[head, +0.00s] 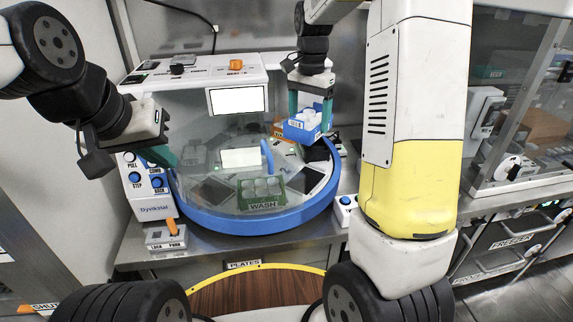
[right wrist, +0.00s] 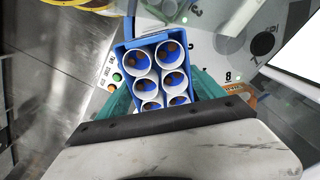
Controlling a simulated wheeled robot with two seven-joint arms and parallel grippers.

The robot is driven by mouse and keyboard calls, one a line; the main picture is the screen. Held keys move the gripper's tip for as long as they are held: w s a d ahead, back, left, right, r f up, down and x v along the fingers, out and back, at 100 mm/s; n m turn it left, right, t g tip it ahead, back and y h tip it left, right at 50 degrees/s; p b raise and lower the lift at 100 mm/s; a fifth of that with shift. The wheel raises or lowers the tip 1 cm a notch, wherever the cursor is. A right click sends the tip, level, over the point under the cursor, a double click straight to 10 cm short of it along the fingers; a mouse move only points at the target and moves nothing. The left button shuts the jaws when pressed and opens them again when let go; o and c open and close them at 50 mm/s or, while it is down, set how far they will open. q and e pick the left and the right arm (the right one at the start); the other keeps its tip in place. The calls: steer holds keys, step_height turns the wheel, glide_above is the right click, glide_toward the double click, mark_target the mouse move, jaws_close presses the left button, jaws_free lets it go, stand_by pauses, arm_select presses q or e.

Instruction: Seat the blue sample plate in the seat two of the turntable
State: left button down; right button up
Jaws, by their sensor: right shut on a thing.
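The blue sample plate (head: 302,133), a small blue tray with several white tubes, is above the right rear part of the turntable (head: 225,222). It also shows in the right wrist view (right wrist: 131,62). My right gripper (head: 308,108) is shut on it, with teal fingers on either side. The turntable has a blue rim and a clear cover over its front. The mark of seat two cannot be read; a 3 and an 8 show in the right wrist view. My left gripper (head: 170,157) is at the turntable's left edge, its fingers partly hidden.
A green rack marked WASH (head: 262,195) sits at the turntable's front. A white control housing (head: 195,72) stands behind, with a button panel (head: 150,185) at left.

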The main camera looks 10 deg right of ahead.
step_height(320, 180, down, 17)
steer(key=shift+r, duration=0.1)
stand_by(0.3)
steer(key=o, duration=1.4)
steer(key=shift+o, duration=0.2)
